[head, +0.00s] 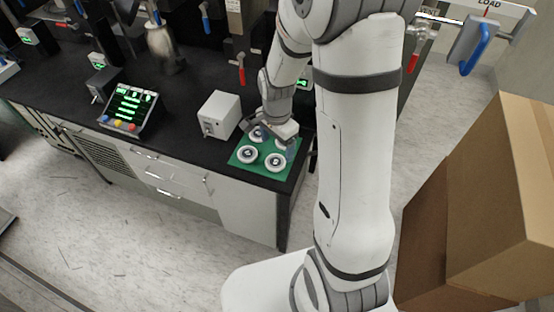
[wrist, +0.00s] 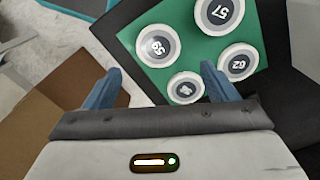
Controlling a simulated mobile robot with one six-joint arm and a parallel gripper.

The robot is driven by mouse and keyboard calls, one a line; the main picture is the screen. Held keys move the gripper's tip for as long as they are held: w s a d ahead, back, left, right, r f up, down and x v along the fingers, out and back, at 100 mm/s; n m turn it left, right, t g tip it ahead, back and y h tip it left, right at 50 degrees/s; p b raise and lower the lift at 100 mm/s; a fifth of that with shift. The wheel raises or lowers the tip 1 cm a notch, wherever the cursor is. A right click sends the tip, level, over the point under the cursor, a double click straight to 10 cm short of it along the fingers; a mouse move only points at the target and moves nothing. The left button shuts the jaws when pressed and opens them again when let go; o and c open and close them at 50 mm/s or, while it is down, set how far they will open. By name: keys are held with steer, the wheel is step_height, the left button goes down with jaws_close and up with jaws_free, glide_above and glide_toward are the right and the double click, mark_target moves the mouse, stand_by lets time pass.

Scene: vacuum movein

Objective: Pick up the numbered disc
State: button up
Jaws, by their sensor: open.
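Several round white discs with dark numbered centres lie on a green mat (head: 260,168), also in the wrist view (wrist: 188,58). In the wrist view are disc 57 (wrist: 220,14), disc 62 (wrist: 239,62), a disc reading about 59 or 65 (wrist: 158,46), and a smaller-looking disc (wrist: 186,87) whose number is unclear. My gripper (wrist: 160,69) is open and empty, its blue fingers apart, with the right finger overlapping the mat's discs in view. In the head view my gripper (head: 280,138) is over the mat and hides part of it. Two discs (head: 247,155) (head: 275,162) show at the front.
The mat is at the right end of a black bench (head: 190,140). A grey box (head: 219,114) stands left of it, and a panel with green displays (head: 130,108) further left. Cardboard boxes (head: 500,200) stand on the right.

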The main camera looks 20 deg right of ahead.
mark_target(275, 162)
steer(key=shift+s+a+f+p, duration=0.15)
steer(key=shift+f+p, duration=0.2)
steer(key=shift+f, duration=1.25)
steer(key=shift+s+a+f+p, duration=0.15)
steer(key=shift+f+p, duration=0.15)
steer(key=shift+f, duration=1.25)
steer(key=c, duration=1.1)
